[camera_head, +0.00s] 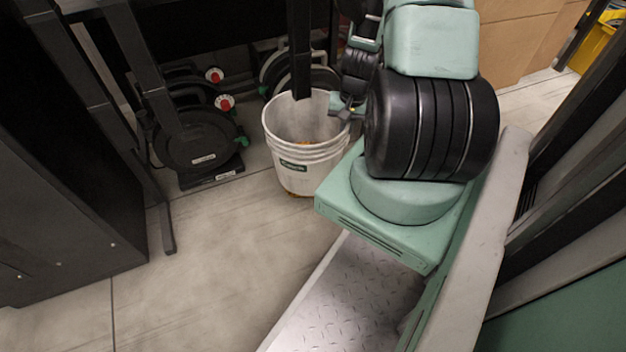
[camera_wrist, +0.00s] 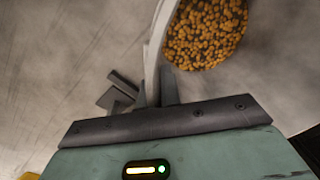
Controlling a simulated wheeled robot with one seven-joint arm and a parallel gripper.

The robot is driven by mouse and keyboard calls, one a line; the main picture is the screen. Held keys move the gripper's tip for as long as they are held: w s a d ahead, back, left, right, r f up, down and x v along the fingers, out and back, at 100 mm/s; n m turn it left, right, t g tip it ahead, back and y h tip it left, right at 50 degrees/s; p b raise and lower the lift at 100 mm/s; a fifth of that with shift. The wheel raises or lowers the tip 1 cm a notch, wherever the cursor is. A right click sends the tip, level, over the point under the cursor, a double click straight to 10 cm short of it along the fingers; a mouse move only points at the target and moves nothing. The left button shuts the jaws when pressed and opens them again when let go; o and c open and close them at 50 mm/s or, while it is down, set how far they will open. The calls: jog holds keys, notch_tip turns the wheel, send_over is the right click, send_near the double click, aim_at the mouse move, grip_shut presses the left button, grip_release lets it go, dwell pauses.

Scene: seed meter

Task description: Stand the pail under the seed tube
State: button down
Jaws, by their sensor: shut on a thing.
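The white pail (camera_head: 300,172) has ribs below its rim and a green label. It looks about upright, low over or on the floor; I cannot tell if its base touches. Orange-yellow seeds (camera_wrist: 205,35) lie in its bottom. My gripper (camera_head: 346,106) is shut on the right side of the pail's rim; in the wrist view the white pail wall (camera_wrist: 153,50) runs between the fingers (camera_wrist: 156,92). The black seed tube (camera_head: 300,60) comes down from above, and its lower end overlaps the pail's mouth in the head view. Its exact height against the rim is unclear.
A black machine with round housings and red knobs (camera_head: 224,102) stands left of the pail. Black frame legs (camera_head: 145,80) and a dark cabinet (camera_head: 60,180) are farther left. Floor (camera_head: 210,260) in front is clear.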

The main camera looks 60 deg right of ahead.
notch_tip(320, 180, down, 10)
jog(key=b, duration=0.6)
jog(key=c, duration=1.6)
grip_release()
jog(key=shift+f, duration=0.1)
